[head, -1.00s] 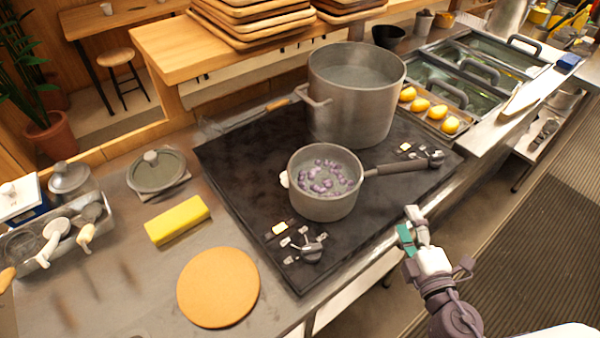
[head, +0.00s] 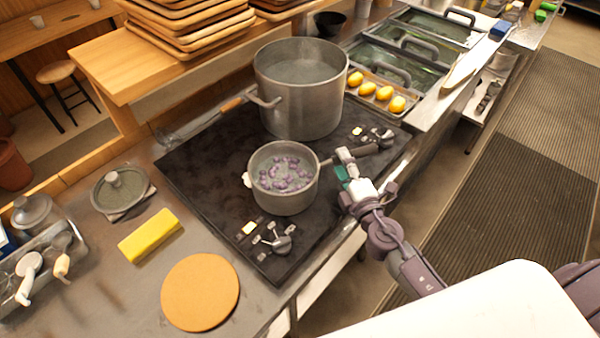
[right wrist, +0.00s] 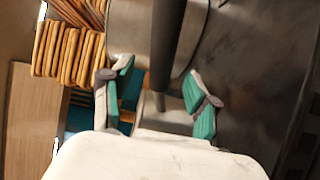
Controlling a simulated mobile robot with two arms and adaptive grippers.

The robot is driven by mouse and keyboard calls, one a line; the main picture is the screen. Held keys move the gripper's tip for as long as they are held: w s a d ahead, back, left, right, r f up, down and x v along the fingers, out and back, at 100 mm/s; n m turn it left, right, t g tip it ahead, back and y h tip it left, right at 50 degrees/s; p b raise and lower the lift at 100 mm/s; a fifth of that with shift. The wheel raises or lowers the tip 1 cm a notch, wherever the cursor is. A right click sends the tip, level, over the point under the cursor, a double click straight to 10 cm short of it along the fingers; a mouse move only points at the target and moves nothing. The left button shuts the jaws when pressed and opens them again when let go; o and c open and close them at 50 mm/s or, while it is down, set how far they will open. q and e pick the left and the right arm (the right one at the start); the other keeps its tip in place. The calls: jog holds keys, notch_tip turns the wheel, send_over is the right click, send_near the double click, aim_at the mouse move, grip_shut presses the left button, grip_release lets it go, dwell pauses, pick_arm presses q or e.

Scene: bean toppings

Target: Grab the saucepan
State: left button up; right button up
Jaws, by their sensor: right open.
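The saucepan (head: 285,200) is a small grey pan with purple beans in it, upright on the dark stove top. Its dark handle (head: 368,149) points right; part of it is hidden behind my right gripper. My right gripper (head: 343,166) is open at the handle, just right of the pan's body. In the right wrist view the handle (right wrist: 167,45) runs down between the two green-padded fingers (right wrist: 160,100), with gaps on both sides. My left gripper is not in view.
A large grey pot (head: 300,95) stands just behind the saucepan. A stove knob (head: 280,243) is in front. A yellow block (head: 150,236) and a round cork-coloured board (head: 200,292) lie to the left. Yellow items (head: 378,92) sit in a tray at the right.

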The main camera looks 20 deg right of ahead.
jog(key=shift+w+a, duration=0.1)
jog(key=shift+w, duration=1.1)
jog(key=shift+s, duration=0.1)
jog(key=c, duration=0.3)
grip_shut()
jog(key=shift+r, duration=0.2)
